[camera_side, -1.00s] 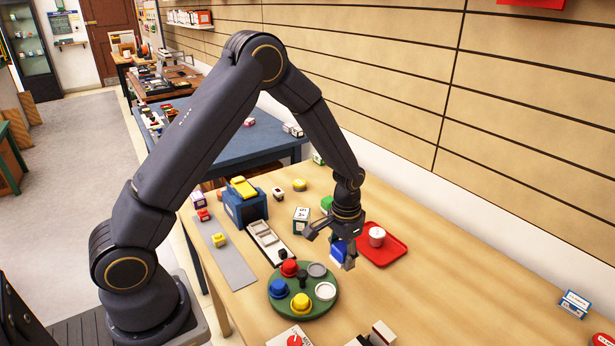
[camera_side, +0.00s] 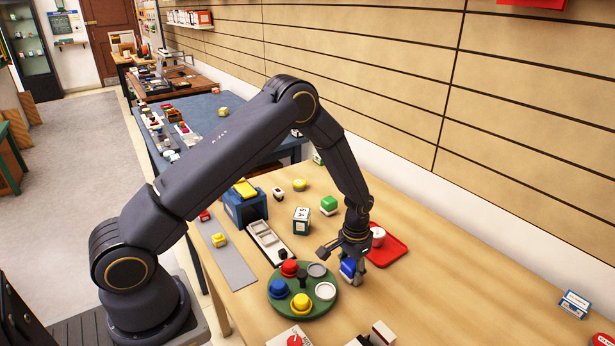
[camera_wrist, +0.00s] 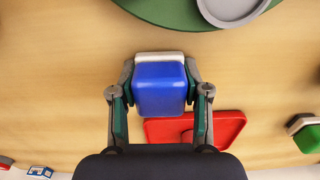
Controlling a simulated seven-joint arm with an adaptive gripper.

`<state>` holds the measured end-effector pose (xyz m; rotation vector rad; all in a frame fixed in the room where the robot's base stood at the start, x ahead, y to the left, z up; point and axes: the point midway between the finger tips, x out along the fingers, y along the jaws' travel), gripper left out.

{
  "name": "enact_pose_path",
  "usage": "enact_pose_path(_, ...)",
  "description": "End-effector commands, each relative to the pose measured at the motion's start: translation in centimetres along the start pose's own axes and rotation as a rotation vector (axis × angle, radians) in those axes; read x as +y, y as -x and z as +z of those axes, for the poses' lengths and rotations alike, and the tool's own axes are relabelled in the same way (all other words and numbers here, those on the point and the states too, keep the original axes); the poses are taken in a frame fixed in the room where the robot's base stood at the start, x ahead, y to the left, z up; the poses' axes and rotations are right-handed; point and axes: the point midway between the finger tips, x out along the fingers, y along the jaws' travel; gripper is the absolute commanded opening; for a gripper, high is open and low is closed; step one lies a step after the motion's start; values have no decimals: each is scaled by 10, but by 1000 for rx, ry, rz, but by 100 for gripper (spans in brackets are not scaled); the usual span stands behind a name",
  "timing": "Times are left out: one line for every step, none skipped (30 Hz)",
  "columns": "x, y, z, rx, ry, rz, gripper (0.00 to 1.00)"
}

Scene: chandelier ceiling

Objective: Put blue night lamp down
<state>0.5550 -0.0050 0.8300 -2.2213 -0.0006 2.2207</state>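The blue night lamp (camera_side: 347,267) has a blue top and a pale base. It is between the fingers of my gripper (camera_side: 349,264), just right of the green round tray (camera_side: 302,314). In the wrist view the blue lamp (camera_wrist: 160,88) sits between the two fingertips of my gripper (camera_wrist: 160,82), which touch its sides. The lamp is low, close to the tabletop; whether its base touches the wood is hard to tell.
The green round tray holds red, blue and yellow pieces and two grey-white discs. A green-topped lamp (camera_side: 329,204) stands farther back. The table's right side is mostly clear.

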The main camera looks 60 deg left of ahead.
Motion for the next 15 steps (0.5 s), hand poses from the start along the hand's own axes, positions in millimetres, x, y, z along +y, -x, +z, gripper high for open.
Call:
enact_pose_path(0,0,0,0,0,0,51)
enact_pose_path(0,0,0,0,0,0,54)
enact_pose_path(0,0,0,0,0,0,58)
enact_pose_path(0,0,0,0,0,0,61)
enact_pose_path(0,0,0,0,0,0,64)
enact_pose_path(0,0,0,0,0,0,69)
enact_pose_path(0,0,0,0,0,0,72)
enact_pose_path(0,0,0,0,0,0,72)
enact_pose_path(0,0,0,0,0,0,72)
enact_pose_path(0,0,0,0,0,0,72)
enact_pose_path(0,0,0,0,0,0,72)
enact_pose_path(0,0,0,0,0,0,72)
enact_pose_path(0,0,0,0,0,0,72)
enact_pose_path(0,0,0,0,0,0,72)
enact_pose_path(0,0,0,0,0,0,72)
